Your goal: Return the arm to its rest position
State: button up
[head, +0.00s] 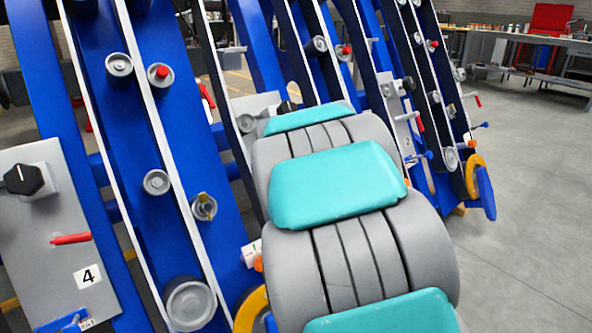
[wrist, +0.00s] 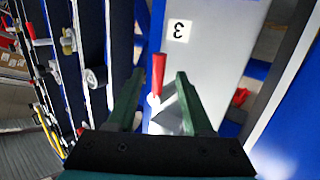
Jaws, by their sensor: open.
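My gripper (wrist: 160,78) is open in the wrist view, its two dark green fingers spread apart. A red lever (wrist: 158,75) on a grey panel marked 3 (wrist: 215,50) appears in the gap between the fingertips. The fingers are not closed on it, and I cannot tell how far they are from it. In the head view my grey and teal arm (head: 340,185) reaches away across the middle of the blue chassis. It hides my gripper there.
Blue chassis beams with rollers (head: 155,182) stand close on the left. A grey panel marked 4 (head: 50,235) carries a black knob and a red lever (head: 70,239). Open grey floor (head: 520,200) lies to the right. A workbench (head: 510,50) stands at the back right.

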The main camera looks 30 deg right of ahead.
jog(key=s+a+f+g+y+p, duration=0.2)
jog(key=s+a+g+y+p, duration=0.35)
jog(key=s+a, duration=1.35)
jog(key=s+a+r+n+g+p, duration=0.1)
jog(key=s+a+g+p, duration=0.1)
jog(key=s, duration=0.9)
jog(key=s+a+n+g+p, duration=0.1)
jog(key=s+a+g, duration=0.3)
jog(key=s, duration=0.7)
jog(key=shift+a+r+g+y+p, duration=0.35)
jog(key=shift+a+r+y+p, duration=0.1)
jog(key=shift+a, duration=0.15)
